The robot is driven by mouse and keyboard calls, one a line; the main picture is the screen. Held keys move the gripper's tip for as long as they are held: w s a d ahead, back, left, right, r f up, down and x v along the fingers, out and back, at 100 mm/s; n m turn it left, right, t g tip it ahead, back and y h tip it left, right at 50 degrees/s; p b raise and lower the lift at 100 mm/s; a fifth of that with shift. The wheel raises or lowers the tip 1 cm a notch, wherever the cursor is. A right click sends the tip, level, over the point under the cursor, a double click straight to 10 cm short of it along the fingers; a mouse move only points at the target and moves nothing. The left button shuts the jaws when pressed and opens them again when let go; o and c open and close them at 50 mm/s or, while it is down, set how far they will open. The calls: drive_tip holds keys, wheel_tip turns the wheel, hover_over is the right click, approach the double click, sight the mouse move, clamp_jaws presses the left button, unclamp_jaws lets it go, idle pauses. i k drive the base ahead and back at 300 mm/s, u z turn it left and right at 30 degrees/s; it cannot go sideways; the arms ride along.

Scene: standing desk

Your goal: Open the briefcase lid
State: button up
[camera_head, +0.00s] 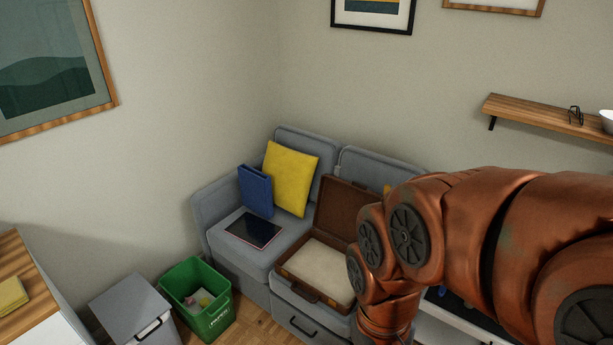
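A brown briefcase (294,282) lies on the seat of the grey sofa. Its lid (341,208) stands raised at the back, leaning toward the backrest, so the briefcase is open. The pale inside of its base (321,270) shows, and a handle is at its front edge. My copper-coloured arm covers the right side of the briefcase and part of the lid. My gripper is not in view; the arm runs down out of the picture at the bottom.
On the grey sofa (215,225) sit a yellow cushion (291,178), a blue binder (256,191) and a dark tablet (253,230). A green bin (211,322) and a grey bin (131,309) stand at lower left. A wooden shelf (541,113) hangs at upper right.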

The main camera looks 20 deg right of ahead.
sight(338, 203)
drive_tip(key=u, duration=0.45)
drive_tip(key=i, duration=1.55)
drive_tip(key=z, duration=0.55)
